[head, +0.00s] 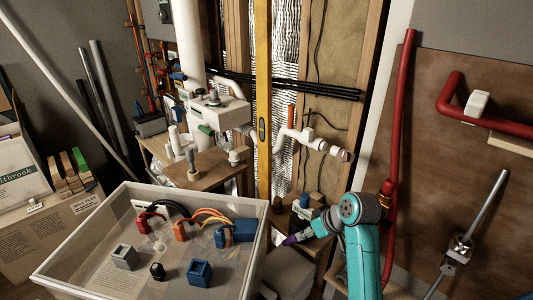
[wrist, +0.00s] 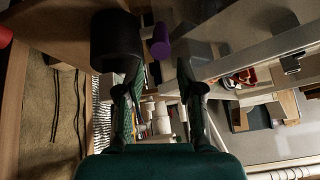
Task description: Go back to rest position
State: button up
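My gripper (wrist: 157,78) is open in the wrist view, its two dark fingers apart with nothing held between them. A dark cylinder (wrist: 117,40) shows close beside the left fingertip; I cannot tell whether they touch. A purple cylindrical thing (wrist: 160,42) shows beyond the gap between the fingers. In the head view my teal arm rises at lower right and bends toward the small wooden stand (head: 311,244). The gripper there is small and partly hidden by the arm. A purple thing (head: 291,240) lies by its tip.
A pale bin (head: 105,213) with connectors and blocks stands at front left. Small bottles (head: 304,201) stand beside the arm. A heater assembly (head: 215,108) and white pipe (head: 316,143) are behind. A red pipe (head: 399,120) runs close by on the right.

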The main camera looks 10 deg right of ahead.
jog(key=s+a+f+m+t+h, duration=0.1)
jog(key=s+a+f+m+t, duration=0.15)
jog(key=s+f, duration=0.9)
jog(key=s+f+m+t+h, duration=0.2)
jog(key=s+f, duration=0.5)
jog(key=s, duration=0.6)
jog(key=s+r+t, duration=0.1)
jog(key=s+r, duration=0.4)
jog(key=s, duration=0.3)
jog(key=s+r+t, duration=0.2)
jog(key=s+r, duration=0.4)
jog(key=s, duration=0.3)
jog(key=s+r+t+h, duration=0.1)
jog(key=s+r, duration=0.4)
jog(key=s, duration=0.4)
jog(key=shift+r+t, duration=0.25)
jog(key=shift+t, duration=0.1)
